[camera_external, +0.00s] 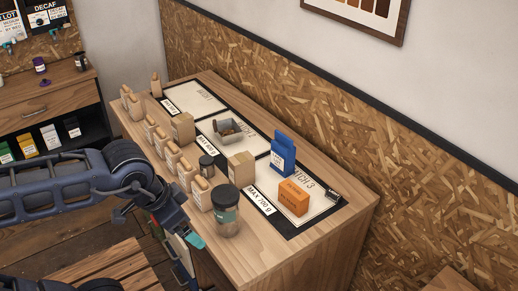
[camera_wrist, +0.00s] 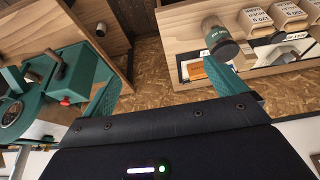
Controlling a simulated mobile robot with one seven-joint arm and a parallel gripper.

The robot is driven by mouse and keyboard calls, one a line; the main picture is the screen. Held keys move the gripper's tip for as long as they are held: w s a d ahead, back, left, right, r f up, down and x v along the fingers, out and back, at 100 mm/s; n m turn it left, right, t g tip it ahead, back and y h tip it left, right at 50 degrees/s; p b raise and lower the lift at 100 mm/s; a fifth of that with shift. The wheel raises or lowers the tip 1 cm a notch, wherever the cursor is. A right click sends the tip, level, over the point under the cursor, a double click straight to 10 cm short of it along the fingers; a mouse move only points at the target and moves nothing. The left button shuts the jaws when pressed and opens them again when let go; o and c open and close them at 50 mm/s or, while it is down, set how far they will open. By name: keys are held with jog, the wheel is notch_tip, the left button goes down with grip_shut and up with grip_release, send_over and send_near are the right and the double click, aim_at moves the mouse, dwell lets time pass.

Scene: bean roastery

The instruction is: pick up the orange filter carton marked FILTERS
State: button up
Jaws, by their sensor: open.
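The orange filter carton (camera_external: 293,198) lies on the white batch 3 card at the near right part of the wooden counter, in front of a blue bag. In the wrist view an orange patch (camera_wrist: 197,71), likely the same carton, shows partly behind a teal finger. My gripper (camera_external: 184,240) is left of the counter's near edge in the external view, apart from the carton. In the wrist view its two teal fingers (camera_wrist: 163,72) stand wide apart with nothing between them. The lettering on the carton is too small to read.
A dark-lidded jar (camera_external: 227,209) stands between my gripper and the carton. Several tan bags line the counter's left edge. The counter's near right corner (camera_external: 345,235) is clear.

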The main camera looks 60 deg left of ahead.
jog(key=c, duration=0.6)
jog(key=shift+o, duration=0.2)
jog(key=n+g+h, duration=0.4)
jog(key=n, duration=1.4)
send_over(289, 186)
jog(key=a, duration=0.2)
jog(key=f, duration=2)
jog(key=shift+s+f, duration=0.4)
jog(key=shift+w+a+f+n+h, duration=0.3)
jog(key=shift+f+n, duration=0.1)
jog(key=shift+f, duration=0.1)
jog(key=x, duration=0.5)
jog(key=shift+s+d+f, duration=0.1)
jog(key=shift+s+f, duration=0.05)
jog(key=shift+f, duration=0.1)
jog(key=shift+d+x, duration=0.2)
jog(key=shift+x, duration=1.1)
jog(key=shift+d+x, duration=0.15)
jog(key=shift+x, duration=1.15)
